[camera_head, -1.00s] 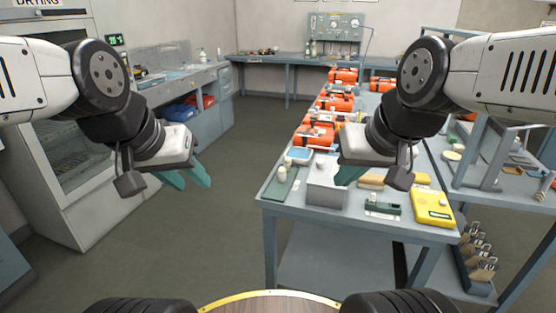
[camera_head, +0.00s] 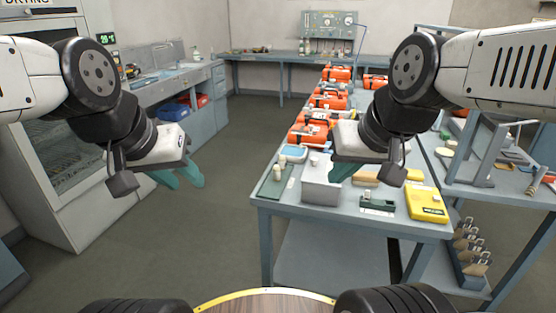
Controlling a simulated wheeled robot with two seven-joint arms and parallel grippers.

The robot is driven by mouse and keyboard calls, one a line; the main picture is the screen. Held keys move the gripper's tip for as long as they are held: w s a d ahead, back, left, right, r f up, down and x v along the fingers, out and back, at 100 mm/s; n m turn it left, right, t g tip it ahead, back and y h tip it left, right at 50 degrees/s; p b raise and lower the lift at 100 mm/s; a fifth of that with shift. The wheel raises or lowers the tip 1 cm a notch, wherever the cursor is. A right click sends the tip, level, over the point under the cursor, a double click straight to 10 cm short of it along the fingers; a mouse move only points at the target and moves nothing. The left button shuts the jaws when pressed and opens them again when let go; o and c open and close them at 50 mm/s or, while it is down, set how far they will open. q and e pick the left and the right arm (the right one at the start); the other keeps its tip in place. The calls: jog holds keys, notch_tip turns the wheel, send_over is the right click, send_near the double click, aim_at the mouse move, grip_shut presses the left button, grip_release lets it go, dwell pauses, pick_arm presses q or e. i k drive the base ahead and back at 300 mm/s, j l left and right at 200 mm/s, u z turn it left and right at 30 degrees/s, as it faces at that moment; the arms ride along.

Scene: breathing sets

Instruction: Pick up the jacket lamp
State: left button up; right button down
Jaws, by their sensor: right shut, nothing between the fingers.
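I cannot pick out the jacket lamp for certain. Small pale items stand on a green mat (camera_head: 266,190) at the near left of the workbench (camera_head: 350,218), and a small green device (camera_head: 376,203) lies near its front edge. My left gripper (camera_head: 180,177) hangs over the floor, left of the bench, with its two teal fingers apart and nothing between them. My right gripper (camera_head: 341,172) is shut and empty, above or behind a grey box (camera_head: 321,190) on the bench. The box hides part of its fingertips.
Several orange bags (camera_head: 308,133) line the bench behind. A yellow case (camera_head: 427,204) lies at its near right corner. A rack (camera_head: 490,175) stands at the right, a drying cabinet (camera_head: 60,180) at the left. The floor (camera_head: 190,240) between cabinet and bench is clear.

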aim_at(281, 159)
jog(key=i+j, duration=0.3)
jog(key=i, duration=0.15)
jog(key=i+j+z, duration=0.1)
jog(key=i+j, duration=0.25)
jog(key=i, duration=0.15)
